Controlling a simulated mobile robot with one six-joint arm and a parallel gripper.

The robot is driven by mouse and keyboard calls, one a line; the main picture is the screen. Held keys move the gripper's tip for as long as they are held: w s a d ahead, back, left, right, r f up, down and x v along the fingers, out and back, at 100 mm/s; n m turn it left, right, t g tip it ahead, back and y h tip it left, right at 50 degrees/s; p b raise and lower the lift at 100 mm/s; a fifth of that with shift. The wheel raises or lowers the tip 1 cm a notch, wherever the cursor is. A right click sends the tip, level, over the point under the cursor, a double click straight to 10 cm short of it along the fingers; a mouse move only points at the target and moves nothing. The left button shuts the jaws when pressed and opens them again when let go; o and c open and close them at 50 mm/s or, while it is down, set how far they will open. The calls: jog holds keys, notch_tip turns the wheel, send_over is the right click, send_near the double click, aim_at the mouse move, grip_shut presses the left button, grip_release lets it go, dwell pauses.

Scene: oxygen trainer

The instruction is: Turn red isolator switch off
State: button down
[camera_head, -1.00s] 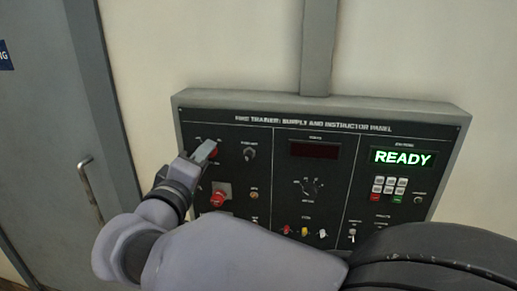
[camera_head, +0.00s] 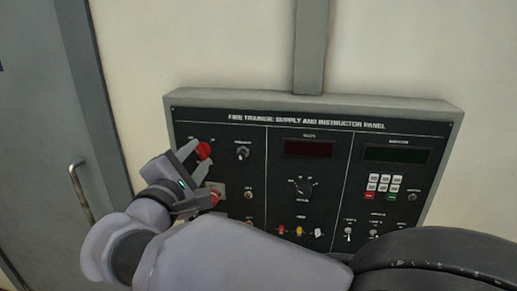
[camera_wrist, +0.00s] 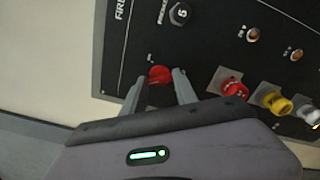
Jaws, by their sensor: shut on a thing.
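The red isolator switch (camera_head: 203,150) is a round red knob at the upper left of the black panel. My gripper (camera_head: 197,156) reaches it from the lower left, with one finger on each side of the knob. In the wrist view the red isolator switch (camera_wrist: 160,74) sits between the tips of my gripper (camera_wrist: 159,78), which is shut on it. The fingers hide part of the knob and its labels, so its exact pointer position cannot be read.
Below is a second red knob (camera_head: 215,198) on a light plate, partly behind my gripper. A dark selector knob (camera_head: 242,152) is just right of the switch. The panel's display (camera_head: 396,155) is dark. A grey door with a handle (camera_head: 80,188) stands at the left.

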jog(key=shift+n+p, duration=0.4)
jog(key=shift+n, duration=1)
jog(key=c, duration=1)
grip_release()
jog(key=shift+o, duration=0.2)
jog(key=s+a+p, duration=0.1)
jog(key=s+p, duration=0.1)
jog(key=s, duration=1.5)
jog(key=shift+s+a, duration=0.2)
